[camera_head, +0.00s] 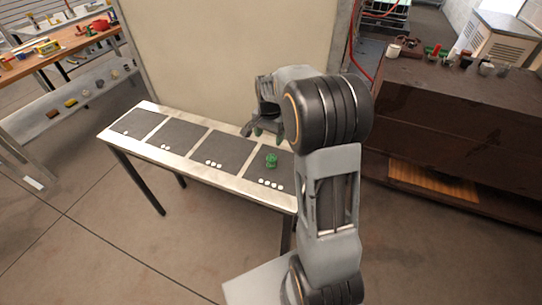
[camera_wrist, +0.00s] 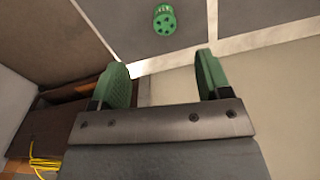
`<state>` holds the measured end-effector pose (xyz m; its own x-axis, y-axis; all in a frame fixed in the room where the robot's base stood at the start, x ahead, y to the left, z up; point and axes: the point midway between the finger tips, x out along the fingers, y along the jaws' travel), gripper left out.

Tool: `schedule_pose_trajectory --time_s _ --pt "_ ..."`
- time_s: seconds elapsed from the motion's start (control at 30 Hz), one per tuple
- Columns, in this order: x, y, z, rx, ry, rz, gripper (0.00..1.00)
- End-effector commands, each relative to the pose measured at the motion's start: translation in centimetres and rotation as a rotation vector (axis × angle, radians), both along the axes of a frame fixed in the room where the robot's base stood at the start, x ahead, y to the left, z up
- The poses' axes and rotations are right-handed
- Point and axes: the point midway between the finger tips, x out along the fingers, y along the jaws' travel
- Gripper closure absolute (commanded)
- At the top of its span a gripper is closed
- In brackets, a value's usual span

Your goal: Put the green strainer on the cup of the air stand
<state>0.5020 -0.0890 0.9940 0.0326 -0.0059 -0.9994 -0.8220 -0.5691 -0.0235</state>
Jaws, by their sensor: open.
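The green strainer (camera_head: 271,160) sits on the rightmost dark panel of the long narrow table, just behind several white dots. In the wrist view the strainer (camera_wrist: 164,19) shows near the top edge, with dark holes in its face. My gripper (camera_head: 256,131) is above the table, up and left of the strainer in the head view. In the wrist view my gripper (camera_wrist: 158,72) has its two green fingers apart with nothing between them. The strainer lies beyond the fingertips, not touching them. I cannot make out the air stand or its cup for certain.
A dark brown bench (camera_head: 440,115) with several small items is at the right. A wooden workbench (camera_head: 60,57) is at the far left.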

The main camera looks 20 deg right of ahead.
Motion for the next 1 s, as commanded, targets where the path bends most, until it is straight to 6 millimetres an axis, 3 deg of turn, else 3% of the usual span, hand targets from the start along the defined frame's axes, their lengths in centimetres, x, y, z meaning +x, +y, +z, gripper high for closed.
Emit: schedule_pose_trajectory --time_s 0.2,0.6,1.0 --pt "1.9 -1.4 -1.8 0.008 0.032 -0.115 0.29" --pt "2.0 -1.5 -8.5 0.008 0.035 -0.126 0.29" --pt "2.1 -1.6 -11.5 0.009 0.037 -0.125 0.29"
